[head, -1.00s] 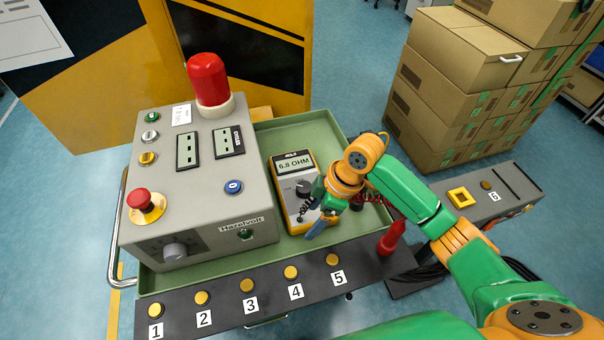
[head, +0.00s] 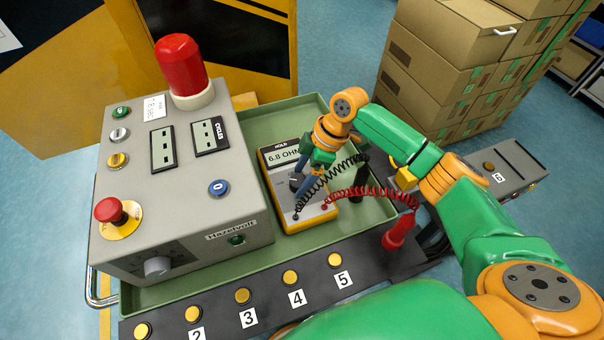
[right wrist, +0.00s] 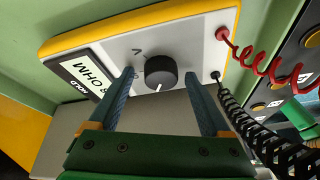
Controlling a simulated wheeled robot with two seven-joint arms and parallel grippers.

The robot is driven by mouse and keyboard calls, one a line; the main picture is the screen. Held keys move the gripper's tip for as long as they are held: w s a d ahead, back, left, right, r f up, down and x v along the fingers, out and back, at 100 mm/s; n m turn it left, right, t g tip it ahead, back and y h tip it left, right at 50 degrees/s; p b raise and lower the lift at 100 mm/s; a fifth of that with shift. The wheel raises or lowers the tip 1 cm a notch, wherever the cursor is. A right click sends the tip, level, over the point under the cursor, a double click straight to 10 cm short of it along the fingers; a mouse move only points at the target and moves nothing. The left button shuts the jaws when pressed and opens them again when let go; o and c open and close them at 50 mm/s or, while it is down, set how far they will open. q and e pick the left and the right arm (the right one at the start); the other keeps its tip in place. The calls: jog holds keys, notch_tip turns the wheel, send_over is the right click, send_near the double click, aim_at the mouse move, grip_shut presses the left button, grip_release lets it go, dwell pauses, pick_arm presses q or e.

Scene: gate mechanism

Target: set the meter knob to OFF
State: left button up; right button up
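The meter (head: 286,207) is a yellow-edged unit with a grey face, lying in the green tray. Its display reads 6.8 OHM. Its round black knob (head: 295,180) is partly covered by my right gripper in the head view. My right gripper (head: 298,192) is over the meter, fingers pointing down at it. In the right wrist view the knob (right wrist: 160,72) shows whole between the tips of my right gripper (right wrist: 159,77), with a gap on each side. Its white mark points toward the gripper's palm. My left gripper is out of view.
A black coiled lead (right wrist: 245,125) and a red coiled lead (head: 372,190) run from the meter beside my right gripper. A grey control box (head: 185,205) with a red lamp stands left of the meter. A numbered button strip (head: 265,312) runs along the front.

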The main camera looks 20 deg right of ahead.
grip_shut()
jog(key=shift+s+r+m+p, duration=0.2)
jog(key=shift+m+p, duration=0.1)
jog(key=shift+p, duration=0.3)
jog(key=m+t+p, duration=0.1)
jog(key=m+p, duration=0.2)
jog(key=p, duration=0.1)
jog(key=m+t+h+p, duration=0.1)
jog(key=m+p, duration=0.2)
jog(key=p, duration=0.1)
jog(key=m+t+p, duration=0.1)
jog(key=m+p, duration=0.1)
jog(key=p, duration=0.3)
jog(key=shift+s+a+r+m+h, duration=0.1)
jog(key=shift+s+a+m+h, duration=0.15)
jog(key=shift+m+h, duration=0.15)
jog(key=shift+f+m+t+h+p, duration=0.25)
jog(key=shift+m+h+p, duration=0.25)
jog(key=shift+m+p, duration=0.7)
jog(key=shift+o, duration=0.6)
grip_release()
jog(key=shift+w, duration=0.1)
